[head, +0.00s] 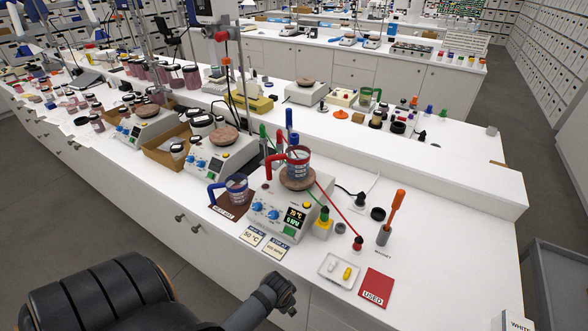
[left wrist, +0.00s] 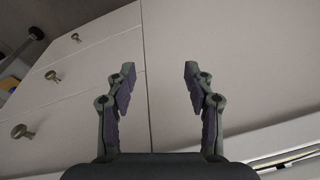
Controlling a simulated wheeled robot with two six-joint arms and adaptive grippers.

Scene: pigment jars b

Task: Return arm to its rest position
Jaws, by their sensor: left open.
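My left gripper (left wrist: 158,72) is open in the left wrist view, with nothing between its two fingers. It faces pale cabinet fronts with round metal knobs (left wrist: 22,131) at the left of that view. In the head view, a dark grey part of my arm (head: 262,303) shows at the bottom centre, in front of the white bench and below its front edge; the finger opening cannot be made out there. My right gripper is not in view.
On the white bench (head: 450,240) stand a hotplate (head: 258,213) with a red-handled beaker (head: 298,164), a blue-handled beaker (head: 237,188), a white tray (head: 340,269) with stir bars, and a red card (head: 376,287).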

